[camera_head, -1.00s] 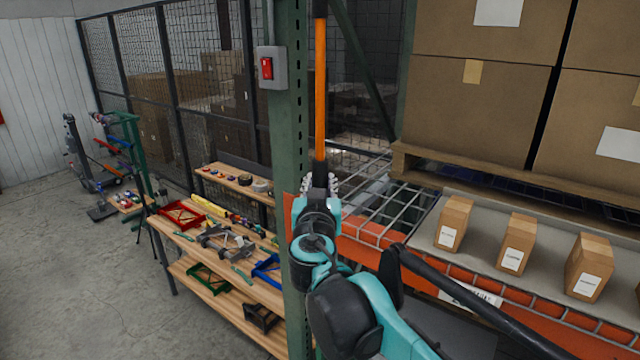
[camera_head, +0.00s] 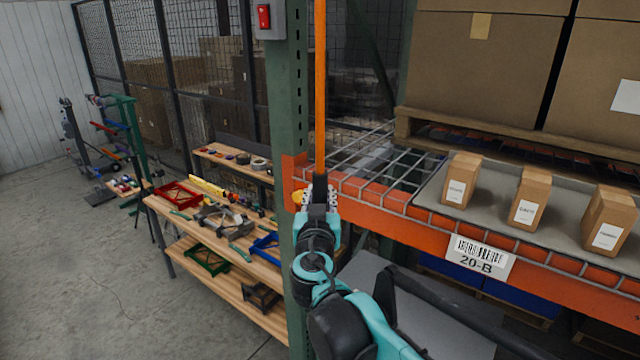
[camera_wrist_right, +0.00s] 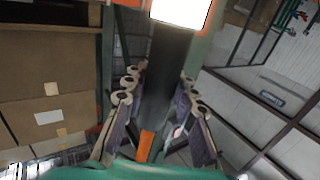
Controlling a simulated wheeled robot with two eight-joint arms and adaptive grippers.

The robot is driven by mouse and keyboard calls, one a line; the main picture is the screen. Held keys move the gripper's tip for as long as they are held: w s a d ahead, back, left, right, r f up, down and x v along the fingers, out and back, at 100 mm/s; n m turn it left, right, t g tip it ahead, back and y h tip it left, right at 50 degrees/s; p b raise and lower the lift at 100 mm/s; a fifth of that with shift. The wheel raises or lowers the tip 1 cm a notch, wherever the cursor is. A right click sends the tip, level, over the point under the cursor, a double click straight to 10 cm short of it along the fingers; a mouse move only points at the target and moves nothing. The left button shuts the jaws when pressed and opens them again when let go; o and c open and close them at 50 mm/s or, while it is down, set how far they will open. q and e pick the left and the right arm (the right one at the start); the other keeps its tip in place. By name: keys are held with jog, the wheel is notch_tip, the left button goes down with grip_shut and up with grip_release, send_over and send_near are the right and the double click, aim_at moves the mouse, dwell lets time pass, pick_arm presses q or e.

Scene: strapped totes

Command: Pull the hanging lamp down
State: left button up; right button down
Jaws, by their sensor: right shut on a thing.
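The hanging lamp is an upright orange length (camera_head: 320,90) running out of the top of the head view, with a black lower part (camera_head: 320,186). My right gripper (camera_head: 319,198) is shut around this black part, in front of the rack's green post. In the right wrist view, the black cylinder (camera_wrist_right: 168,75) passes between the fingers of my right gripper (camera_wrist_right: 160,105), with a bright white end (camera_wrist_right: 181,10) at the top and orange beyond it (camera_wrist_right: 146,143). The fingers hide part of the black section. My left gripper is in neither view.
The green rack post (camera_head: 288,110) and orange shelf beam (camera_head: 390,215) stand close beside my right arm. Small boxes (camera_head: 529,198) stand on the shelf, large cartons (camera_head: 480,75) above. A wooden workbench (camera_head: 205,250) with tools is at left. The floor (camera_head: 80,270) farther left is mostly clear.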

notch_tip(320, 180, down, 11)
jog(key=b, duration=0.5)
jog(key=shift+r+b, duration=0.2)
jog(key=shift+b, duration=0.15)
jog(key=shift+s+f, duration=0.1)
jog(key=shift+f, duration=0.2)
jog(key=c, duration=1.2)
grip_release()
jog(key=shift+f, duration=0.1)
jog(key=s, duration=1.2)
jog(key=shift+a, duration=0.2)
jog(key=shift+w, duration=0.1)
